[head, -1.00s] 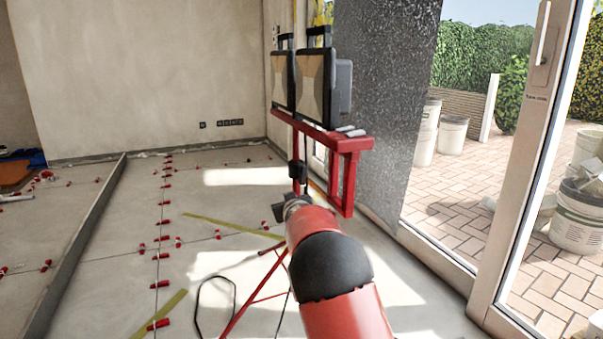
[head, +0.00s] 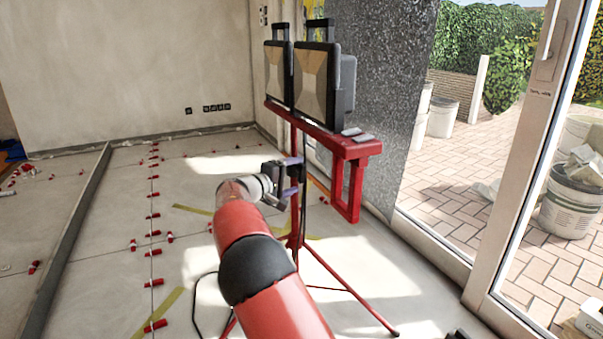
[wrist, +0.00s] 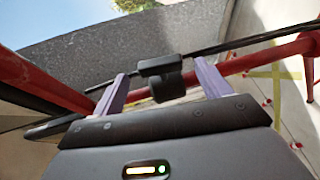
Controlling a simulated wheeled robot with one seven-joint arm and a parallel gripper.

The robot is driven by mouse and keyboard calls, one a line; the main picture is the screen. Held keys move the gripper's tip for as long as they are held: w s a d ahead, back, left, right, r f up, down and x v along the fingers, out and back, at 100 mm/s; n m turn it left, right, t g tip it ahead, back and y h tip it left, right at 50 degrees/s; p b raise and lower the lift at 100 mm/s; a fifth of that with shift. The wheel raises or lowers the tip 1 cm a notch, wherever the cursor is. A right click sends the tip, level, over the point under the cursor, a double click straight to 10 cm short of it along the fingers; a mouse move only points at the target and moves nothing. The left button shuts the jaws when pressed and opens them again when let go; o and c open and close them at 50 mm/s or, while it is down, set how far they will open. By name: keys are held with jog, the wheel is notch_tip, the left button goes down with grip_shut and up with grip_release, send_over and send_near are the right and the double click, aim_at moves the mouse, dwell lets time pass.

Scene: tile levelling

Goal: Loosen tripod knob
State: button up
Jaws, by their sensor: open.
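The black tripod knob (wrist: 168,88) shows in the wrist view, on a collar on the red tripod tube. My gripper (wrist: 160,74) is open, with one purple finger on each side of the knob. Gaps show between the fingers and the knob, so it is not clamped. In the head view my gripper (head: 298,180) is at the upright of the red tripod (head: 350,286), below the crossbar. The knob is mostly hidden there by the gripper. The tripod carries two work lights (head: 318,85).
A black cable (wrist: 262,40) runs close to the knob. The tripod's red crossbar (head: 335,148) has a frame hanging at its right end. Red tile clips (head: 153,216) dot the floor at left. A glass door (head: 520,180) stands at right.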

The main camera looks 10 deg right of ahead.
aim_at(299, 175)
jog(key=shift+x, duration=2.05)
jog(key=c, duration=1)
jog(key=shift+f+b, duration=0.25)
jog(key=shift+b, duration=0.2)
jog(key=shift+f+t+h+b, duration=0.1)
jog(key=shift+t+h+b, duration=0.35)
jog(key=shift+b, duration=0.55)
jog(key=shift+r+h, duration=0.25)
jog(key=shift+r, duration=0.05)
jog(key=o, duration=1)
jog(key=shift+a+n, duration=0.1)
jog(key=shift+n, duration=0.2)
